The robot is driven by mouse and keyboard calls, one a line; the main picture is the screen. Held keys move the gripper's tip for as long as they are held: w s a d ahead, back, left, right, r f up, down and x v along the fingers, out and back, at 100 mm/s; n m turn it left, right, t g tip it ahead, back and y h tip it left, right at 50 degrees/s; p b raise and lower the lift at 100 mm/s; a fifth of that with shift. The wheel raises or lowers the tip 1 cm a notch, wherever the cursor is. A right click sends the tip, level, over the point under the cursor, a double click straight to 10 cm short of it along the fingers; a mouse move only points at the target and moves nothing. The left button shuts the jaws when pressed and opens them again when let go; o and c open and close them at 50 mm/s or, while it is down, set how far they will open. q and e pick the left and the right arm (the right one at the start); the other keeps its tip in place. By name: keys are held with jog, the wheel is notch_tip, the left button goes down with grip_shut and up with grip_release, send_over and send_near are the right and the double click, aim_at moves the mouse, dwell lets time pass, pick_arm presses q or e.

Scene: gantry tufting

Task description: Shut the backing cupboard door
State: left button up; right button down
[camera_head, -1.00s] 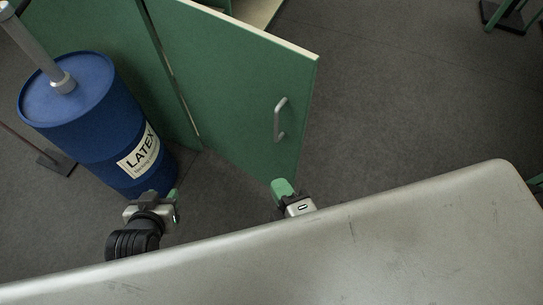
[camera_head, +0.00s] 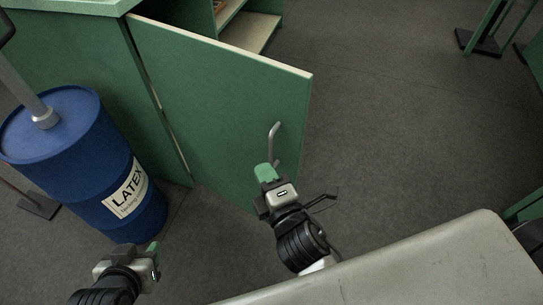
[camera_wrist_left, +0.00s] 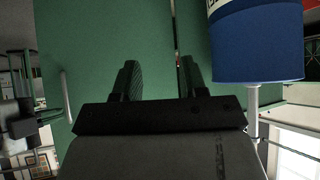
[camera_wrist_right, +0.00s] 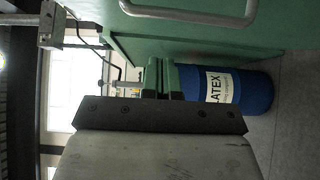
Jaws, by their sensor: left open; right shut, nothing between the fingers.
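The green cupboard door (camera_head: 215,110) stands open, swung out from the cupboard body (camera_head: 75,50). Its grey bar handle (camera_head: 273,142) is near the free edge, and it also shows in the right wrist view (camera_wrist_right: 190,12). My right gripper (camera_head: 264,172) is shut and empty, just below the handle on the door's outer face; whether it touches the door I cannot tell. My left gripper (camera_head: 150,262) is open and empty, low at the left, below the blue drum. In the left wrist view its fingers (camera_wrist_left: 160,80) point towards the green panels, with nothing between them.
A blue LATEX drum (camera_head: 130,215) stands left of the door, near the hinge side. Open shelves (camera_head: 250,30) show behind the door. A grey rounded surface (camera_head: 440,265) fills the lower right. Floor right of the door is clear.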

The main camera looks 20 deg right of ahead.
aim_at(272, 158)
jog(key=shift+w+d, duration=0.6)
jog(key=shift+w, duration=0.25)
jog(key=shift+w+d, duration=0.6)
jog(key=shift+w, duration=0.25)
jog(key=shift+d, duration=0.1)
